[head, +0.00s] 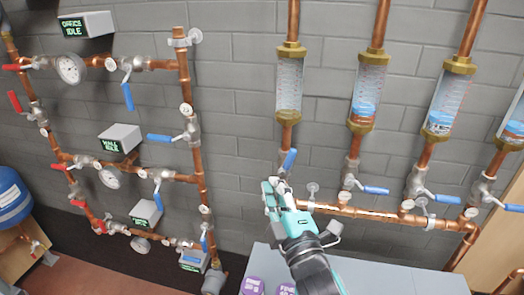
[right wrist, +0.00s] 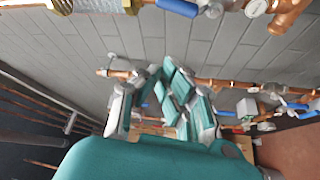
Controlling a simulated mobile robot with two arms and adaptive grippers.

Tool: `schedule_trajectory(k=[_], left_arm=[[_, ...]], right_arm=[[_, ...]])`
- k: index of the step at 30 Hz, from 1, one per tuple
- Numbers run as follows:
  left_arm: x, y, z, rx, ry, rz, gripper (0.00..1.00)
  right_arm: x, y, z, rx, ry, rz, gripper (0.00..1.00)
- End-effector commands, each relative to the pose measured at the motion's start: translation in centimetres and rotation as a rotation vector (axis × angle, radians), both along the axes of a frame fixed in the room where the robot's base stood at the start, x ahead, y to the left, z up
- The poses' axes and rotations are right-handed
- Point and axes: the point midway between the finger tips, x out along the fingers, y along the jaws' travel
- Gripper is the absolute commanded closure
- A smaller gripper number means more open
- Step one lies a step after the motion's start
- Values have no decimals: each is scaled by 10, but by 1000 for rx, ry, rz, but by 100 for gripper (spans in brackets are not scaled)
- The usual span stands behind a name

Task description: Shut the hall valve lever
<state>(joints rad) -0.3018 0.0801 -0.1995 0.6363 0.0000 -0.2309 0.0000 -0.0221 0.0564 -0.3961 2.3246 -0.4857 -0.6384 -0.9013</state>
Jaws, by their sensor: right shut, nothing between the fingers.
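A grey box whose green sign seems to read HALL IDLE (head: 120,139) is on the left pipework in the head view. Near it are a blue lever lying level (head: 160,138) and a blue lever hanging down (head: 157,195). I cannot tell which lever is the hall valve's. My right gripper (head: 276,188) is shut and empty, well right of that sign. It is close beside the tilted blue lever (head: 289,161) under the leftmost flow tube; contact is unclear. Its fingers also show in the right wrist view (right wrist: 166,97). My left gripper is not in view.
Flow tubes (head: 289,85) with blue levers (head: 376,190) line the right. A grey surface (head: 370,282) is below; a blue tank (head: 12,198) stands far left.

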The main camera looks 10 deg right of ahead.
Motion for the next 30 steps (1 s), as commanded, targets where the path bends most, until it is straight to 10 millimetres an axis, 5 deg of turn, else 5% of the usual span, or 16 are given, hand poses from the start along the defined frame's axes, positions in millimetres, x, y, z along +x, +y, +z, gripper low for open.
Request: schedule_trajectory(k=[8, 18, 30], left_arm=[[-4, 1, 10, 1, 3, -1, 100], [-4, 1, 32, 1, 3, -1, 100], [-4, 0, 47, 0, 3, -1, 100]], right_arm=[[28, 3, 10, -17, -11, -4, 100], [99, 12, 20, -15, -9, -3, 100], [91, -25, 5, -15, -7, -2, 100]])
